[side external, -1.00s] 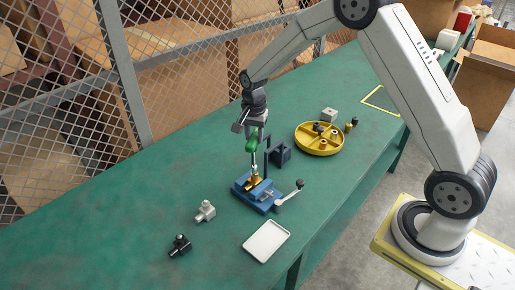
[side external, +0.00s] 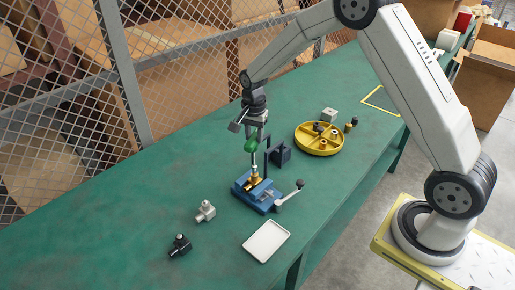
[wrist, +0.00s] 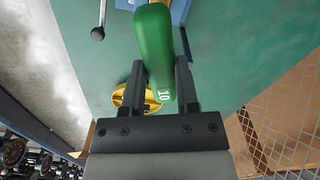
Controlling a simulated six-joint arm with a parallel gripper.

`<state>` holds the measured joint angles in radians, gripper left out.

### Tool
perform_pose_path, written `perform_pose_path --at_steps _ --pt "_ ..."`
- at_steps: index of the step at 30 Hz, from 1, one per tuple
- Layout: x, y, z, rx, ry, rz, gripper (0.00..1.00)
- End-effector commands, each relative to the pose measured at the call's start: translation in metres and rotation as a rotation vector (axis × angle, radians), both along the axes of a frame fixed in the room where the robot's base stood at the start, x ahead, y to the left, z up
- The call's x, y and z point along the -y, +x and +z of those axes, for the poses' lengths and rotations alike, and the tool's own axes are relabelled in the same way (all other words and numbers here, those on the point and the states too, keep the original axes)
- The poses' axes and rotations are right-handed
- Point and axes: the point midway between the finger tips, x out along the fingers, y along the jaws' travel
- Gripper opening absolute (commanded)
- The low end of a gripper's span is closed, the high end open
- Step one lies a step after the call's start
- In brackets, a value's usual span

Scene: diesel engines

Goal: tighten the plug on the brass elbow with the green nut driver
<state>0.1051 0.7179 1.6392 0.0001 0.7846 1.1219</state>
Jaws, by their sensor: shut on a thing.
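My gripper (side external: 260,138) is shut on the green handle of the nut driver (side external: 251,146). In the wrist view the gripper (wrist: 160,85) has one finger on each side of the green nut driver (wrist: 154,45), which is marked 10. The driver's shaft points down to the brass elbow (side external: 254,181), which sits in the blue vise (side external: 262,199). The shaft's lower end is at the top of the elbow. The plug is hidden or too small to make out, so I cannot tell how the driver sits on it.
A yellow divided tray (side external: 319,141) with small parts stands behind the vise. A dark holder (side external: 280,154) is beside the vise. The bench's left side is clear.

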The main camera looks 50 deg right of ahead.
Motion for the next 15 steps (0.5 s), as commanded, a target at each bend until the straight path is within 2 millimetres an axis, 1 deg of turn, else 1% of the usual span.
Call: perform_pose_path --at_steps 15 --pt "0.0 0.0 0.011 0.001 -0.001 0.001 0.0"
